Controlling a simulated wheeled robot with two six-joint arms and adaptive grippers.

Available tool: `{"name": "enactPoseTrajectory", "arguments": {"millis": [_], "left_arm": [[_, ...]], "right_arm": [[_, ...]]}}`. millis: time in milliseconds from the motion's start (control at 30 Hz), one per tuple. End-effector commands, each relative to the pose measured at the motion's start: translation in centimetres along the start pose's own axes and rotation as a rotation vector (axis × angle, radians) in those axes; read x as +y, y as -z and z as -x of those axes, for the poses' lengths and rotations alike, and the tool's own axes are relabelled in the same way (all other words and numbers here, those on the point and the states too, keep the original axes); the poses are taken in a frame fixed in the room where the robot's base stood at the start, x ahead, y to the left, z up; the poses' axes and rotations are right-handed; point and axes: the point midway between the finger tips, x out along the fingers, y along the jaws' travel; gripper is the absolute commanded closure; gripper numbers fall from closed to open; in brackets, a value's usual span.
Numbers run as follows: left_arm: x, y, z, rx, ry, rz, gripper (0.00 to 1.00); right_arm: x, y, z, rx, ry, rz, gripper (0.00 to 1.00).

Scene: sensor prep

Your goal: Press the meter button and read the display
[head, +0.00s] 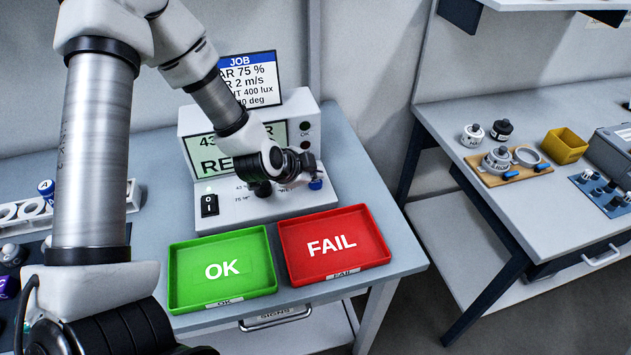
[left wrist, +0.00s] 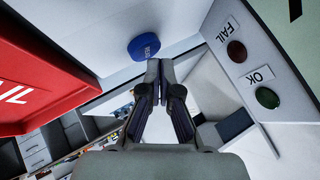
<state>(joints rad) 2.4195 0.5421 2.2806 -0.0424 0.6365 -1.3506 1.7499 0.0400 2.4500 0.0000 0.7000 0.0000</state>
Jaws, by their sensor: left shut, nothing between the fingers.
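The white meter (head: 262,209) stands on the left table with a sloped front panel. Its pale green display (head: 203,158) is partly covered by my left arm; only "43", an "R" and "RE" show. The round blue button (head: 316,184) is at the panel's right end; it also shows in the left wrist view (left wrist: 147,46), with lettering too small to read. My left gripper (head: 303,174) is shut and empty, its fingertips (left wrist: 159,68) close beside the button. I cannot tell if they touch it. My right gripper is not in view.
A green OK tray (head: 190,260) and a red FAIL tray (head: 372,230) lie in front of the meter. A JOB sign (head: 262,62) stands behind. A black switch (head: 209,205) is at the panel's left. The FAIL lamp (left wrist: 237,51) and OK lamp (left wrist: 267,97) look dark.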

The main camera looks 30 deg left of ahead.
Motion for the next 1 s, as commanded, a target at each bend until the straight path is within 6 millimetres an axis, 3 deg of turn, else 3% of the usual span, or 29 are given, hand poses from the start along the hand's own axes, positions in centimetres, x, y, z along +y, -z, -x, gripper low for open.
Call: {"name": "enactPoseTrajectory", "arguments": {"millis": [1000], "left_arm": [[0.56, -0.53, -0.74, 0.000, -0.001, -0.001, 1.00]], "right_arm": [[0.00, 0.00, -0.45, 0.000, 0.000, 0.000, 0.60]]}}
